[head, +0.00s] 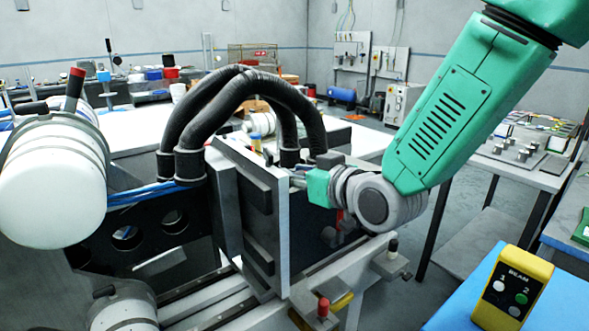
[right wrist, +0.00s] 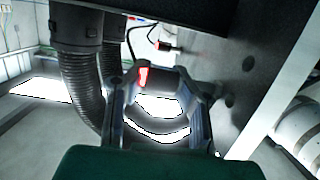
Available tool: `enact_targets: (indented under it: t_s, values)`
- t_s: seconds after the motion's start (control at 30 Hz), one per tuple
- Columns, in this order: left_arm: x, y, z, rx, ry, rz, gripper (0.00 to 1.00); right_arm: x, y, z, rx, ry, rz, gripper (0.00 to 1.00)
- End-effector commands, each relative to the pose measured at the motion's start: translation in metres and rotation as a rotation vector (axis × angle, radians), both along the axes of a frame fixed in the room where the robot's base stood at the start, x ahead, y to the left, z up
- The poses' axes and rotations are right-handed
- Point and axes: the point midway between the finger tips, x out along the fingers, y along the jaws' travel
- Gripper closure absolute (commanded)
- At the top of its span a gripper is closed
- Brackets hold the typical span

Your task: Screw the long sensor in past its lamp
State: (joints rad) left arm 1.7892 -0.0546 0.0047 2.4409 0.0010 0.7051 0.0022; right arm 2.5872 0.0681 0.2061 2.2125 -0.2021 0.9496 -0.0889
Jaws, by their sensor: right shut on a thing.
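My right gripper (right wrist: 160,88) is shut on the long sensor (right wrist: 166,80), a short-looking dark cylinder between its fingertips in the right wrist view. A red lit patch, the lamp (right wrist: 143,76), shows at the left of the held part. A thin black cable loops above it. In the head view the right gripper (head: 299,173) reaches left to the far side of an upright pale plate (head: 281,225). The plate and black hoses partly hide its fingers there, and the sensor cannot be made out. How deep the sensor sits cannot be told. My left gripper is not in view.
Thick black hoses (head: 262,88) arch just beside the right gripper. A second small cylinder (right wrist: 169,47) with a cable sits above the held one. A yellow button box (head: 512,290) stands on a blue surface at front right. A side table (head: 545,178) is at right.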

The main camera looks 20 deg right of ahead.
Motion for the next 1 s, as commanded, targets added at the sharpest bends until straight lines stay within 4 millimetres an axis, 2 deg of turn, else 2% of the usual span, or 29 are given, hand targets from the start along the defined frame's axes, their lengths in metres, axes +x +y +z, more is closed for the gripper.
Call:
enact_targets:
  t_s: [0.1,0.13,0.17,0.2,0.57,0.9,1.0]
  values:
    - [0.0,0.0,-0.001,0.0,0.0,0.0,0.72,-0.003,0.001,-0.006,-0.003,0.015,0.004,1.0]
    - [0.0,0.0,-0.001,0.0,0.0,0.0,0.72,-0.003,0.001,-0.006,-0.003,0.015,0.004,0.71]
    - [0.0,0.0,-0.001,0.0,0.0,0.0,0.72,-0.003,0.001,-0.006,-0.003,0.015,0.004,0.6]
    - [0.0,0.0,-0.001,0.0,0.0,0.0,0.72,-0.003,0.001,-0.006,-0.003,0.014,0.004,0.57]
    - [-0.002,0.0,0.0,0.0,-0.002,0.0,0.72,-0.005,-0.001,-0.002,-0.001,0.007,0.002,0.57]
    - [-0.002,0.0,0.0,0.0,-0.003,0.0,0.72,-0.054,-0.02,0.009,0.0,0.008,0.002,0.57]
    - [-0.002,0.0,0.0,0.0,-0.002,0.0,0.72,-0.064,-0.024,0.011,0.0,0.007,0.002,0.57]
